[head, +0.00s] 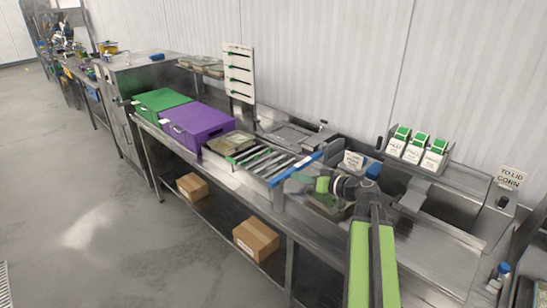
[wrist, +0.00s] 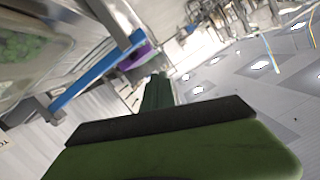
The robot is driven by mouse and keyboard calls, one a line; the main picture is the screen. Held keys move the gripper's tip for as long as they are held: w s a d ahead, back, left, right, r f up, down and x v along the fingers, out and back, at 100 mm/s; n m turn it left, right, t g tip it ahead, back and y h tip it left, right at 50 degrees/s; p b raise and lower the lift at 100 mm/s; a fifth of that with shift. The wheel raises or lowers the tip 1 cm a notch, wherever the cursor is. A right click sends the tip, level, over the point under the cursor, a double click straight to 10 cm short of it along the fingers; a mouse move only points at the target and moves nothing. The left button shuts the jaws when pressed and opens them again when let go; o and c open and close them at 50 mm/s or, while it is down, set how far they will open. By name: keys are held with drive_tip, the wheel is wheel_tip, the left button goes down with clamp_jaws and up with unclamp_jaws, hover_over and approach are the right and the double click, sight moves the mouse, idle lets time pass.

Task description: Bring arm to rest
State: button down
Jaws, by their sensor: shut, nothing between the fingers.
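My arm, lime green and dark grey, reaches from the bottom of the head view over the steel counter. Its end is folded near the counter's front, and my gripper (head: 303,179) points left, close to the blue-edged end of the roller rack. In the wrist view my gripper (wrist: 158,88) shows as a dark green shape narrowing away from the camera, shut and empty. A tray with green contents (wrist: 30,48) is at the wrist view's upper left. In the head view a tray under my wrist is partly hidden by it.
A roller rack (head: 268,161) with a blue edge (head: 292,170), a purple crate (head: 197,124) and a green crate (head: 161,100) line the counter. Labelled white packs (head: 418,149) stand at the back right. Cardboard boxes (head: 256,239) are on the lower shelf. The floor at left is clear.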

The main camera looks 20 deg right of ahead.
drive_tip(key=shift+a, duration=0.15)
drive_tip(key=a+f+n+g+y, duration=0.1)
drive_tip(key=a+f+n+g, duration=0.25)
drive_tip(key=a, duration=0.95)
drive_tip(key=a+f+n+g+y, duration=0.1)
drive_tip(key=a+f+n+g, duration=0.2)
drive_tip(key=a, duration=1)
drive_tip(key=s+a+f+m+g+h, duration=0.25)
drive_tip(key=s+f+g+h, duration=0.25)
drive_tip(key=s+f, duration=0.4)
drive_tip(key=s+d+f+m+g+h, duration=0.1)
drive_tip(key=s+d+m+h, duration=0.1)
drive_tip(key=d, duration=0.3)
drive_tip(key=s+d+f+m+g+h, duration=0.1)
drive_tip(key=s+d+f+m+h, duration=0.1)
drive_tip(key=d+m+h, duration=0.1)
drive_tip(key=shift+d+f+m, duration=0.25)
drive_tip(key=shift+d+m, duration=0.15)
drive_tip(key=shift+d, duration=0.5)
drive_tip(key=shift+w, duration=0.1)
